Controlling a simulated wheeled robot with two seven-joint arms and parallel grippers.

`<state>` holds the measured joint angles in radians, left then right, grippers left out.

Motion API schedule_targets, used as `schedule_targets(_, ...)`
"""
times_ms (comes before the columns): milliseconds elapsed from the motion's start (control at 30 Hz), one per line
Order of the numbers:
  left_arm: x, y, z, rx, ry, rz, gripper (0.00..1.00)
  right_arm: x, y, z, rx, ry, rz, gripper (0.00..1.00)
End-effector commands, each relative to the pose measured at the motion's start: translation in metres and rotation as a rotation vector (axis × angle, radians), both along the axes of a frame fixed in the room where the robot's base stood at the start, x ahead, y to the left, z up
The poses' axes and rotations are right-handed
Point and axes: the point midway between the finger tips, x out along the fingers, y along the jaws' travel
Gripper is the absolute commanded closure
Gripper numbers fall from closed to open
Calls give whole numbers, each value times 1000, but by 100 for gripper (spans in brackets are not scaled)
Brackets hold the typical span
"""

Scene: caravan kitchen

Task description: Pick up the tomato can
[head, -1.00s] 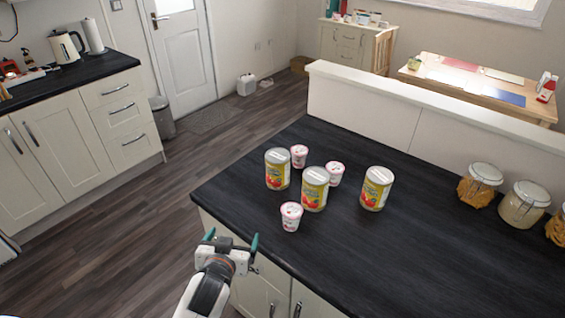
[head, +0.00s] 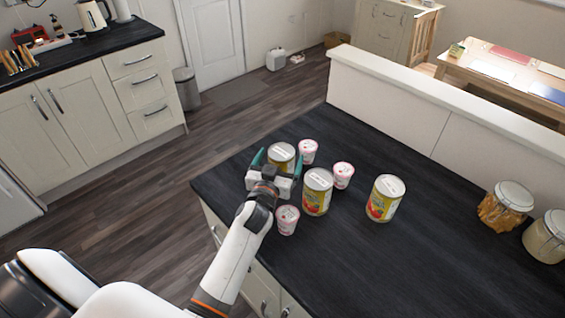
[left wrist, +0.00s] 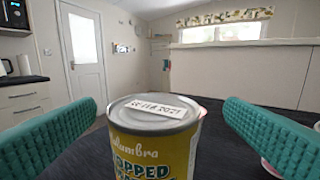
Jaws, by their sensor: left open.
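Three yellow tomato cans stand upright on the dark counter (head: 420,270). The left can (head: 281,151) is partly hidden by my left gripper (head: 279,164). The middle can (head: 317,193) and the right can (head: 385,199) stand apart to its right. In the left wrist view, one can (left wrist: 152,140) with a dated lid label stands between and ahead of the teal fingers of my left gripper (left wrist: 165,135). The fingers are open on either side, with a gap to the can. Its lower part is out of frame. My right gripper is not in view.
Small white-and-pink cups stand close by: one behind the left can (head: 308,152), one behind the middle can (head: 343,175), one in front (head: 287,220) beside my left arm. Glass jars (head: 505,205) stand at the right. The counter's right front is clear.

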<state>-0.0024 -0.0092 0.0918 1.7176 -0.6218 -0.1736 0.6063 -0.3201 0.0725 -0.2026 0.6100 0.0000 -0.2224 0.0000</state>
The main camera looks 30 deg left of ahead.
Motion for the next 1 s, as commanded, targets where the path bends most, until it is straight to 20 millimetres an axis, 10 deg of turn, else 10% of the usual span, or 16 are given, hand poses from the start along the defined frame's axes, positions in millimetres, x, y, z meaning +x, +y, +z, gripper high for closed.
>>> schedule_targets(233, 24, 8, -1, 1, 2, 1, 7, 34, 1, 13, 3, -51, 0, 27)
schedule_targets(733, 51, 14, -5, 0, 1, 1, 7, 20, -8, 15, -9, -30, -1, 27)
schedule_targets(1000, 51, 14, -5, 1, 1, 1, 50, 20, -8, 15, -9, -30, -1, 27)
